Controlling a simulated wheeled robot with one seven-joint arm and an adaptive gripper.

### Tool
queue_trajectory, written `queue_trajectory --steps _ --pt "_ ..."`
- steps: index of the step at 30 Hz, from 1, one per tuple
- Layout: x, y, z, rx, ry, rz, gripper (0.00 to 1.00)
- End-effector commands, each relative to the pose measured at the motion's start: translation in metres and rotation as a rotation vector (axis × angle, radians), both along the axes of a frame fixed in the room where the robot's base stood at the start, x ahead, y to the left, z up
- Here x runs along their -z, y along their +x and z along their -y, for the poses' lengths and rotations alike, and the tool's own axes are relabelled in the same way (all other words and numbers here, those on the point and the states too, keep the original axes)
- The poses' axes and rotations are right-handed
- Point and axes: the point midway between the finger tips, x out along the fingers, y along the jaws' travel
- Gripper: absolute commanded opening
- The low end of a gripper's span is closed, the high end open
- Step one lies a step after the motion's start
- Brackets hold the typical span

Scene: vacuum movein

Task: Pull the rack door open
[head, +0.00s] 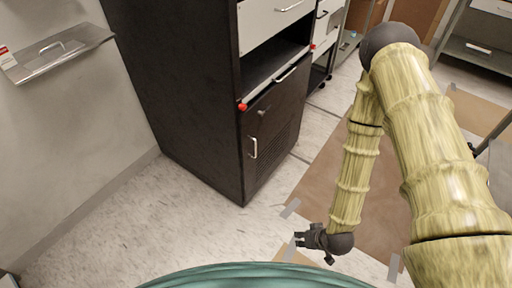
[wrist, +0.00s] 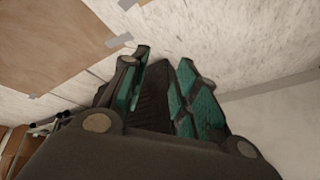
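The rack is a tall black cabinet (head: 185,90) left of centre in the head view. Its dark lower door (head: 275,125) is shut and has vent slots. A pale vertical handle (head: 253,148) sits near the door's left edge. My gripper (head: 298,239) is low over the floor, in front and to the right of the rack, apart from the handle. In the wrist view its green-padded fingers (wrist: 160,90) are spread, with a dark shape between them that I cannot identify. No handle shows between them.
A wall with a metal shelf (head: 60,52) stands left of the rack. Pale floor (head: 150,215) is free in front. Brown taped sheets (head: 325,185) lie on the floor at right. A teal rounded surface (head: 250,277) is at the bottom edge. More drawers (head: 325,35) stand behind.

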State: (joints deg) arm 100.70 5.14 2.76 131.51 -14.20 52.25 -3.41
Motion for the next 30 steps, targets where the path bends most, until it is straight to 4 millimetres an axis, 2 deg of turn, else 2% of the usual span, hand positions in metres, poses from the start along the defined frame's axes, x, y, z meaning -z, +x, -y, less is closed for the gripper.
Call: queue_trajectory --steps 1,3,6,9,12,15,19,26,30 --pt "0.02 0.043 -0.015 -0.043 0.048 0.117 0.3" --pt "0.021 0.099 -0.036 -0.111 0.115 0.287 0.3" --pt "0.01 0.17 -0.062 -0.199 0.204 0.525 0.3" --pt "-0.011 0.222 -0.08 -0.271 0.278 0.737 0.3" --pt "-0.033 0.257 -0.09 -0.324 0.333 0.905 0.3" --pt "-0.051 0.277 -0.095 -0.363 0.369 1.022 0.3" --pt "-0.065 0.289 -0.098 -0.386 0.395 1.097 0.3" --pt "-0.068 0.304 -0.112 -0.394 0.4 1.111 0.3" --pt "-0.068 0.32 -0.127 -0.394 0.398 1.11 0.3"
